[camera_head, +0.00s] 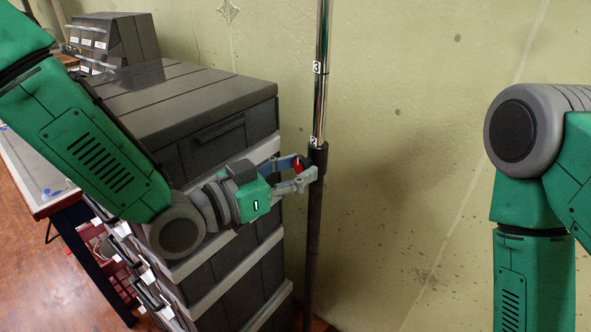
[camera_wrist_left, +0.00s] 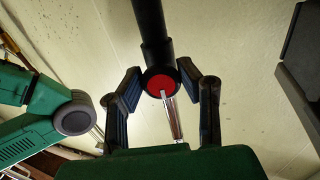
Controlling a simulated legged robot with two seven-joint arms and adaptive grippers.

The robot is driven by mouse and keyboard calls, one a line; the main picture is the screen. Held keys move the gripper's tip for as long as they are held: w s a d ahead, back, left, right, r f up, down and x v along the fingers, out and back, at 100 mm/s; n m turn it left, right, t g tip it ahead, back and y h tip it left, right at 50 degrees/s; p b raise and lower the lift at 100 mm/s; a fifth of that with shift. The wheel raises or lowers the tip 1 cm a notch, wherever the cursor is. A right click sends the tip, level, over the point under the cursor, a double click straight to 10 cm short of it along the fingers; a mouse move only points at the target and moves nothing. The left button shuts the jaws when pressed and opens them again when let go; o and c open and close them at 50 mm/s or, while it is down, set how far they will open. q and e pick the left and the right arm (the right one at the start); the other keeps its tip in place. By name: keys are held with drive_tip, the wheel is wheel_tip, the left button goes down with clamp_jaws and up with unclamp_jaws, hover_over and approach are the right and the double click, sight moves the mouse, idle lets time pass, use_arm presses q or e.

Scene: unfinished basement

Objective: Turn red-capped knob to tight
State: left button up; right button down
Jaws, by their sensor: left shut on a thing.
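The red-capped knob (camera_head: 298,165) sits on the side of the dark collar (camera_head: 317,158) of an upright pole. In the left wrist view the red cap (camera_wrist_left: 188,76) faces the camera, in a black round rim. My left gripper (camera_head: 305,170) reaches the knob from the left and is shut on it. In the left wrist view its fingers (camera_wrist_left: 168,89) stand on either side of the knob. The fingers partly hide the knob in the head view. My right arm shows at the right, but its gripper is out of view.
The pole has a chrome upper tube (camera_head: 322,70) with number marks and a dark lower tube (camera_head: 314,245). A grey drawer cabinet (camera_head: 190,95) stands close behind and below my left arm. A pale wall (camera_head: 430,130) is behind the pole. A table (camera_head: 35,170) is at far left.

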use_arm(q)
drive_tip(key=shift+s+d+r, duration=0.1)
drive_tip(key=shift+d+r, duration=0.05)
drive_tip(key=o, duration=1.2)
drive_tip(key=shift+d, duration=0.1)
drive_tip(key=shift+v, duration=6.05)
